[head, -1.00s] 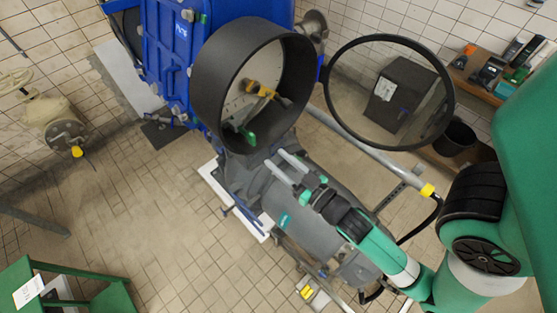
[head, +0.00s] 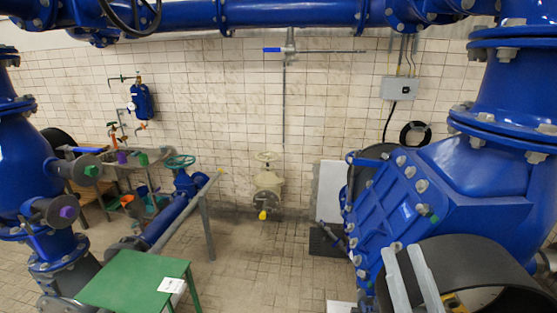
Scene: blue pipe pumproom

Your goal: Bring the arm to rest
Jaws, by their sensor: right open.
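My right gripper (head: 411,280) shows at the bottom edge, right of centre. Only its two pale grey fingers are in view, apart from each other with nothing seen between them. They point up in the picture, in front of the near left side of a wide dark open ring (head: 468,252) on the big blue valve body (head: 440,195). I cannot tell whether they touch the ring. The rest of my right arm is cut off by the lower edge. My left gripper is not in view.
A green table (head: 135,279) with a white label stands at the lower left. Blue pipework (head: 270,15) crosses the top. A cream valve (head: 267,182) sits on the back wall, with a grey control box (head: 399,88) to its right. Tiled floor is clear at centre.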

